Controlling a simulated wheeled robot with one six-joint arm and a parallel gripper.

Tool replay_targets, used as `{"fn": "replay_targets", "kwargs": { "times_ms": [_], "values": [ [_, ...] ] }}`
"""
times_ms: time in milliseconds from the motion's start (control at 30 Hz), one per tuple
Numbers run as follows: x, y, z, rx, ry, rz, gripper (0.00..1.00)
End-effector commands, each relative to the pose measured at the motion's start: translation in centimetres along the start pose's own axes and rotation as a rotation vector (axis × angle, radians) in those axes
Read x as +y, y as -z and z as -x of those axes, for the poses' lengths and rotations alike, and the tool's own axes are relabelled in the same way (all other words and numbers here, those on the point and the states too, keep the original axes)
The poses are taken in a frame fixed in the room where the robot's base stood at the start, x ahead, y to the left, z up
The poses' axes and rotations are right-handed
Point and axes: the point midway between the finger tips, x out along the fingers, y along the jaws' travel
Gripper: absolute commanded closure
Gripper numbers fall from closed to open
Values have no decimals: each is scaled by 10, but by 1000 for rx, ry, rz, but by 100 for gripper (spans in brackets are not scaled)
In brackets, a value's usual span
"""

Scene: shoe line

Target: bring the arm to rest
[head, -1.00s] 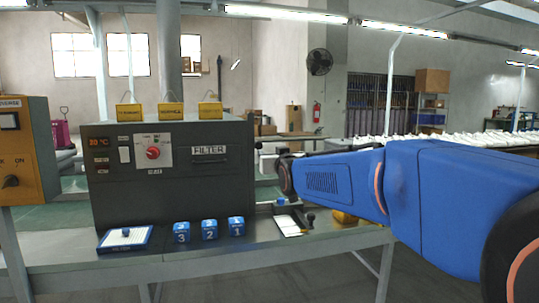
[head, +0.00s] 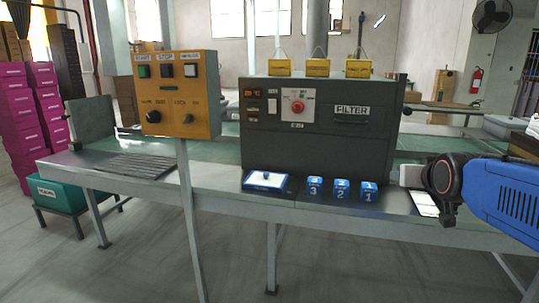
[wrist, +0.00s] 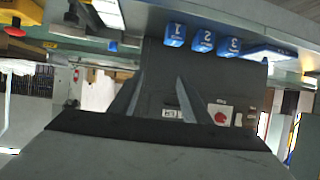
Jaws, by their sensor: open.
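My blue arm (head: 500,200) reaches in from the right edge of the head view, its dark wrist joint in front of the bench's right part. My gripper (wrist: 160,82) shows in the wrist view with its two grey fingers apart and nothing between them. The wrist picture is upside down. The fingers point toward the dark machine front with its FILTER label (wrist: 170,113) and red knob (wrist: 221,117). In the head view I cannot make out the fingers.
The dark machine (head: 375,150) stands on the bench, with blue blocks numbered 3 (head: 314,187), 2 (head: 342,189) and 1 (head: 369,191) and a blue-edged tray (head: 245,184) before it. A yellow control box (head: 180,95) stands left. Floor in front is clear.

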Motion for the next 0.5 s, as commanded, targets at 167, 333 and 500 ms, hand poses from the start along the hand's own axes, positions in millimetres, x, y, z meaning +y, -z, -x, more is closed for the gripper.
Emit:
{"fn": "replay_targets", "kwargs": {
  "times_ms": [167,333,500],
  "values": [
    [-26,-99,46,-248,55,35,57],
    [-38,-187,94,-472,97,78,57],
    [-41,-249,135,-638,124,116,57]
  ]
}}
